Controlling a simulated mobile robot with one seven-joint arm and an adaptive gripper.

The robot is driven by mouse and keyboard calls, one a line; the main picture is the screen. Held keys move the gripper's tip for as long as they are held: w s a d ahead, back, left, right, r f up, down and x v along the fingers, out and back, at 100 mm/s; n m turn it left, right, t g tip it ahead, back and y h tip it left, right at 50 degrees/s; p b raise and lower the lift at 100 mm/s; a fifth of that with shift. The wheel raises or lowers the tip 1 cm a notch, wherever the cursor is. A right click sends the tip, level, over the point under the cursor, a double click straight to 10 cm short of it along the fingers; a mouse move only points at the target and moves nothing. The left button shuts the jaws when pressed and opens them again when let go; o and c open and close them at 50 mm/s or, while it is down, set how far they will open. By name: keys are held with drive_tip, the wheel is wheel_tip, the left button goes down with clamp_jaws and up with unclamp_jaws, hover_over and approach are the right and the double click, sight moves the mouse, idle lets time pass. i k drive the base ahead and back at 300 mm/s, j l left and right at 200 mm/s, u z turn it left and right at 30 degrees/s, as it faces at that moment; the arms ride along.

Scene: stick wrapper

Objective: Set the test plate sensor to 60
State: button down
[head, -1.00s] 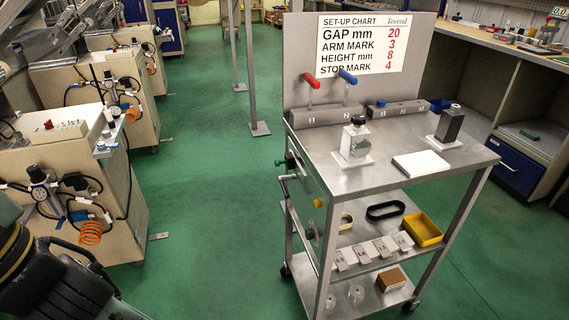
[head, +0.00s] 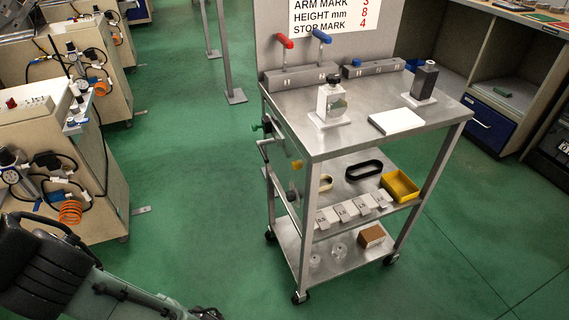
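On the metal cart's top (head: 290,100) stands a white block with a black knob (head: 331,101), on a white base, with a small dark greenish patch on its front. To its right stands a dark grey block with a light top (head: 424,80), also on a white base. A flat white plate (head: 396,121) lies between them, nearer the front. I cannot tell which of these is the test plate sensor, and no reading on them is legible. My arm shows at the lower left, ending in a dark part at the bottom edge; my gripper's fingers are not visible.
A set-up chart (head: 330,16) stands behind two levers, red (head: 284,41) and blue (head: 321,36). A crank and green knob are on the cart's left side. Lower shelves hold a yellow bin (head: 399,187), a black ring and numbered blocks. Green floor left of the cart is clear.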

sight(266, 126)
drive_tip(key=i+j, duration=0.2)
drive_tip(key=j, duration=0.15)
drive_tip(key=i+j, duration=0.15)
drive_tip(key=j, duration=0.2)
drive_tip(key=i+j, duration=0.2)
drive_tip(key=j, duration=0.15)
drive_tip(key=i+j, duration=0.15)
drive_tip(key=j, duration=0.2)
drive_tip(key=u, duration=0.05)
